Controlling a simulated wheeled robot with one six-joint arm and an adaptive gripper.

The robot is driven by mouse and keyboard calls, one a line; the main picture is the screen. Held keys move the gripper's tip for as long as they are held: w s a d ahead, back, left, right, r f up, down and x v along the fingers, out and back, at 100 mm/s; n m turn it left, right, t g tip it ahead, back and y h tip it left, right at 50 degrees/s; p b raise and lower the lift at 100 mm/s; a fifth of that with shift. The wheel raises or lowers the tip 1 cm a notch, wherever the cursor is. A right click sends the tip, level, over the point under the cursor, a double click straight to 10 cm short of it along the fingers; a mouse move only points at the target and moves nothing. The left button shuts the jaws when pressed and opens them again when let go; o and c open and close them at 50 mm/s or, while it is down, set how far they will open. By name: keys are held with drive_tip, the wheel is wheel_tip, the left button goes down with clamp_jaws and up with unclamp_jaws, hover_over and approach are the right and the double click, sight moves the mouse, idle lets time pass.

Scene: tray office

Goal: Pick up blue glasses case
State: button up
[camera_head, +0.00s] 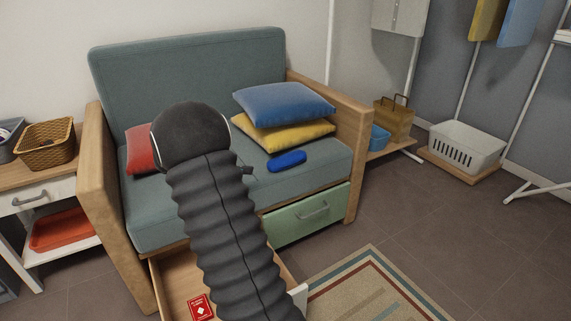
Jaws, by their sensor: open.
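The blue glasses case (287,160) lies on the teal sofa seat (325,163), in front of the stacked cushions. It is fully in view, with nothing touching it from above. My arm's dark ribbed sleeve and round end rise in front of the sofa, left of the case. Only a small dark tip of my gripper (247,170) shows past the arm, a little left of the case and apart from it in the picture. The rest of the gripper is hidden behind my arm. It is open and does not hold the case.
A blue cushion (283,102) lies on a yellow cushion (285,134) behind the case. A red cushion (139,148) leans at the left. Wooden armrests flank the seat. Below, an open drawer (172,285) holds a red card; the green drawer (300,217) stands beside it.

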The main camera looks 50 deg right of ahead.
sight(270, 164)
drive_tip(key=shift+w+d+f+n+h, duration=0.3)
drive_tip(key=shift+w+d+f, duration=0.1)
drive_tip(key=shift+d+f, duration=0.3)
drive_tip(key=b+x, duration=0.1)
drive_tip(key=x, duration=0.6)
drive_tip(key=shift+d+f, duration=0.15)
drive_tip(key=shift+d, duration=0.1)
drive_tip(key=shift+b+x, duration=0.4)
drive_tip(key=shift+x, duration=2.6)
drive_tip(key=shift+w, duration=0.15)
drive_tip(key=c, duration=1.3)
